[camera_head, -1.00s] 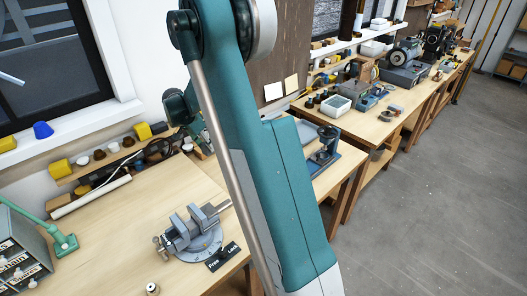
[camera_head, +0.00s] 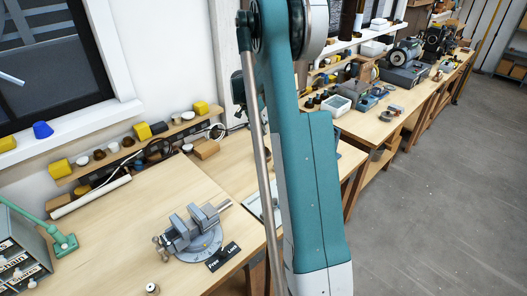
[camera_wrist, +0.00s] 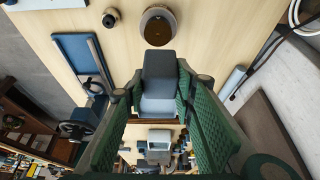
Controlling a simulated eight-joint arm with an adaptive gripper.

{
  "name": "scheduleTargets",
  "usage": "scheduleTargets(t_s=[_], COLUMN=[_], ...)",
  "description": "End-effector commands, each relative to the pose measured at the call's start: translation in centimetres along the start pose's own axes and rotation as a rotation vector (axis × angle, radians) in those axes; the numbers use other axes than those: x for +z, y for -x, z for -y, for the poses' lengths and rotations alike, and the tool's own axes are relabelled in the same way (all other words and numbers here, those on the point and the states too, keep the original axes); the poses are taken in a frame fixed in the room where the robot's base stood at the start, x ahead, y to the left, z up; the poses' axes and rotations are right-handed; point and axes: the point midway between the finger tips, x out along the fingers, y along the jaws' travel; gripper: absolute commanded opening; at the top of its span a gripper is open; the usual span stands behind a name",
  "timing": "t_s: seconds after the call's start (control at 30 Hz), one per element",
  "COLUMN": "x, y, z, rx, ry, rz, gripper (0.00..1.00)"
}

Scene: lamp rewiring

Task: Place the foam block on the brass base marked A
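In the wrist view my gripper (camera_wrist: 160,85) has its green ribbed fingers closed on either side of a grey block (camera_wrist: 160,66), which looks like the foam block. The block has a dark grey face and a lighter face, and is held between the fingertips. Beyond it, near the top of the view, is a round cup-like piece (camera_wrist: 158,27) with a brownish inside. A small dark and brass round piece (camera_wrist: 111,18) stands to its left. No letter A is readable, so I cannot tell which is the base marked A. In the head view my arm hides the gripper and block.
A blue-framed fixture (camera_wrist: 82,58) lies left of the block in the wrist view; a pale cable (camera_wrist: 290,22) lies upper right. In the head view a grey vise (camera_head: 196,232) stands on the near bench beside a black Free/Lock plate (camera_head: 223,257). Bare wood (camera_head: 125,220) lies left.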

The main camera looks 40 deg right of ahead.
Motion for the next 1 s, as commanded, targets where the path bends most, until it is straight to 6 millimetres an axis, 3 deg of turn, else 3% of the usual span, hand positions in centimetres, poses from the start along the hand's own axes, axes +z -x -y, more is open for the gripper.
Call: scheduleTargets(t_s=[0.2, 0.6, 1.0], x=[-1.1, -1.0, 0.8], y=[-0.4, -0.8, -5.2], z=[-0.6, -0.5, -0.5], rx=[0.002, 0.002, 0.002], ry=[-0.005, -0.004, -0.004], rz=[-0.001, 0.0, 0.0], gripper=[0.22, 0.22, 0.22])
